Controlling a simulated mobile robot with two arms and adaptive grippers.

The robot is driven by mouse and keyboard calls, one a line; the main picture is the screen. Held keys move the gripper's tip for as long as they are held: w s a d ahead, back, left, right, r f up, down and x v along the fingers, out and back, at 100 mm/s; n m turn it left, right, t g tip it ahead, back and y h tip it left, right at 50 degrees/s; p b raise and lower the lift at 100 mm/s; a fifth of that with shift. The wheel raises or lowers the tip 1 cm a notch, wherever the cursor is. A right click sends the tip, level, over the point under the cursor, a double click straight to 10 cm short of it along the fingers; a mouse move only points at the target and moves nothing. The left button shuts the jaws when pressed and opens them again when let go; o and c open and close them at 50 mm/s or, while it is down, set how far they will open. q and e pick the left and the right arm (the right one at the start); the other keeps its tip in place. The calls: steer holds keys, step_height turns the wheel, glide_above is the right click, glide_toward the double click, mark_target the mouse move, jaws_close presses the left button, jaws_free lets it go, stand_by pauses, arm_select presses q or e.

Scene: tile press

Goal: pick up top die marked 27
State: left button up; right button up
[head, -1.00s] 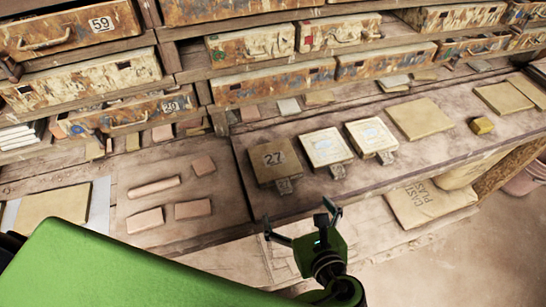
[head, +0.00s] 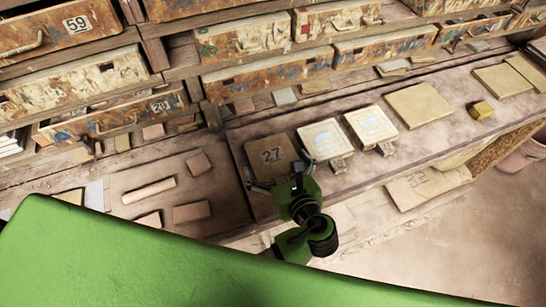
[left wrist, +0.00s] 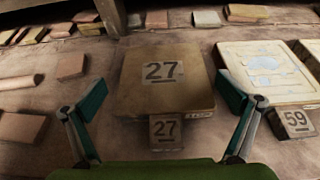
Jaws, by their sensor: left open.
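The die marked 27 (head: 270,155) is a brown square block lying on the bench in the head view. It fills the middle of the left wrist view (left wrist: 168,85), with 27 on its top and on a tag (left wrist: 165,131) at its near edge. My left gripper (head: 279,178) is open at the near side of the die. In the left wrist view its fingers (left wrist: 168,103) stand to the left and right of the die's near part, with nothing held. They appear apart from it. The right gripper is not in view.
Two pale dies, the nearer one (head: 326,138) and another (head: 371,125), lie to the right; a tag marked 59 (left wrist: 294,121) is near the right finger. Reddish bricks (head: 191,212) lie to the left. Drawers (head: 120,115) stand behind the bench.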

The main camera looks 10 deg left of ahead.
mark_target(273, 154)
arm_select(q)
steer(key=shift+w+a+f, duration=0.1)
steer(key=shift+w+a, duration=0.1)
steer(key=shift+w, duration=0.15)
steer(key=p+x, duration=0.1)
steer(key=x, duration=0.2)
steer(key=shift+w+f, duration=0.15)
steer(key=shift+w, duration=0.05)
steer(key=shift+w+a+f, duration=0.2)
steer(key=shift+w+f, duration=0.15)
steer(key=shift+w, duration=0.05)
steer(key=shift+s, duration=0.1)
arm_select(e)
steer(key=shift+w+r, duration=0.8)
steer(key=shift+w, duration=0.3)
arm_select(q)
steer(key=shift+r, duration=0.1)
steer(key=c, duration=1.2)
steer(key=shift+c, duration=1.3)
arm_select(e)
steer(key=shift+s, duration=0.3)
arm_select(q)
steer(key=shift+r, duration=0.2)
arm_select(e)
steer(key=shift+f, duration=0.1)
